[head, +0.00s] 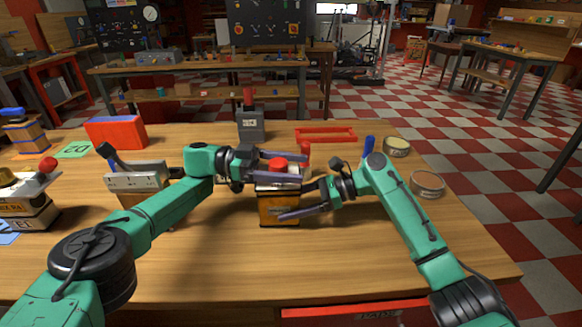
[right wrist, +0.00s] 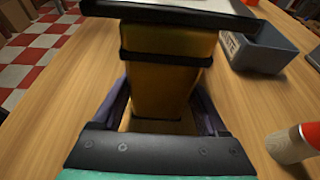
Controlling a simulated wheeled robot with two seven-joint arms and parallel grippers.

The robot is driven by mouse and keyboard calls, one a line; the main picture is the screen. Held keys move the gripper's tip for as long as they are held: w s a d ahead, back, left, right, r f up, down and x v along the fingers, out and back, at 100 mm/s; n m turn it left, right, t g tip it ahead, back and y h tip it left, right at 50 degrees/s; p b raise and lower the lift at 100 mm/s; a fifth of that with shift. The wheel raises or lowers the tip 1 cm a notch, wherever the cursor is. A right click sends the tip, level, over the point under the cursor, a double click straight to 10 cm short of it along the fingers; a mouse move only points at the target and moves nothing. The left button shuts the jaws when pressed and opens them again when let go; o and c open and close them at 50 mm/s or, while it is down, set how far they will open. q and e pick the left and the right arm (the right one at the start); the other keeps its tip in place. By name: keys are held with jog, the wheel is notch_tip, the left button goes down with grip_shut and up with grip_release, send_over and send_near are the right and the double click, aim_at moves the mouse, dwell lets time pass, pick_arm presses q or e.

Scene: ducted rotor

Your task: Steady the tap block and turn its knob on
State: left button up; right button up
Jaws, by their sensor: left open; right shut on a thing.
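The tap block (head: 279,212), a yellow-orange box with dark bands and a pale top, stands upright near the middle of the table. Its red knob (head: 278,164) sits on top. My right gripper (head: 288,200) comes in from the right and is shut on the block's body, a finger on either side. The right wrist view also shows the yellow body (right wrist: 165,75) between the fingers; the knob is out of that view. My left gripper (head: 284,162) is open at the top of the block, its fingers around the knob's height. Whether they touch the knob I cannot tell.
A grey bin (head: 250,125) stands behind the block; a red frame (head: 325,134) lies behind it to the right. Two tins (head: 397,147) (head: 427,184) are at the right. A lever block (head: 135,182) and a red-blue box (head: 115,132) are left. The front table is clear.

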pick_arm(q)
notch_tip(320, 180, up, 10)
dwell(0.3)
